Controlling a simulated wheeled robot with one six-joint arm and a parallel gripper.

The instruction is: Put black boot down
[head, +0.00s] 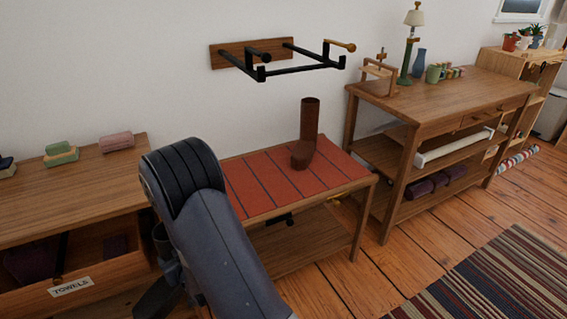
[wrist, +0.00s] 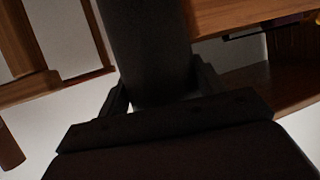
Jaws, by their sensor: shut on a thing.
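In the wrist view my gripper (wrist: 160,92) is shut on a dark upright shaft, which I take to be the black boot (wrist: 146,45). The shaft runs up out of the picture, so the foot of the boot is hidden. In the head view my arm stands in front, left of the red-topped bench, and the gripper and held boot cannot be made out clearly. A brown boot (head: 308,125) stands upright on the bench's red, dark-striped top (head: 262,182), toward the back right. The rest of that top is bare where it shows.
A wall rack (head: 300,68) with black bars hangs above the bench. A side table (head: 470,92) with a lamp, vase and mugs stands to the right. A low wooden cabinet (head: 75,180) with soap-like blocks stands left. A striped rug (head: 485,275) lies on the floor at right.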

